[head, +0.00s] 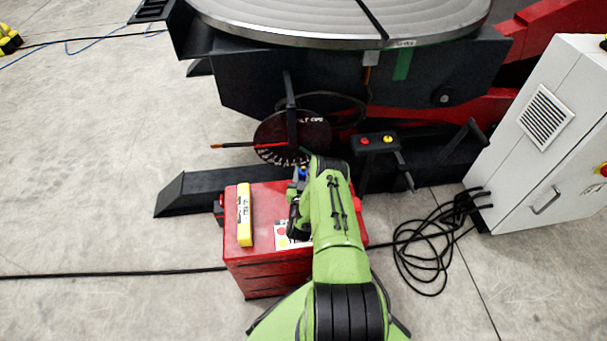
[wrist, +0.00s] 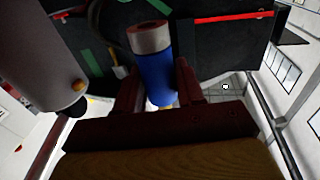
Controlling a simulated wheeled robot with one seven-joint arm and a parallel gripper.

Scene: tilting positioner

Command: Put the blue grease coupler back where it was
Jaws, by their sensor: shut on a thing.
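The blue grease coupler (wrist: 156,75) is a blue cylinder with a silver-grey end. In the wrist view it stands between the two fingers of my gripper (wrist: 160,92), which is shut on it. In the head view a small bit of blue (head: 303,172) shows at my gripper (head: 298,190), above the far part of the red cabinet (head: 260,262). My green arm hides most of the gripper and part of the cabinet top there. I cannot tell whether the coupler touches anything below it.
A yellow labelled block (head: 244,215) lies on the cabinet's left side. Behind stand the dark positioner base (head: 240,85) with its round table (head: 300,22) and a pedestal with red and yellow buttons (head: 376,142). Coiled black cable (head: 430,255) and a white control cabinet (head: 545,130) are at right.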

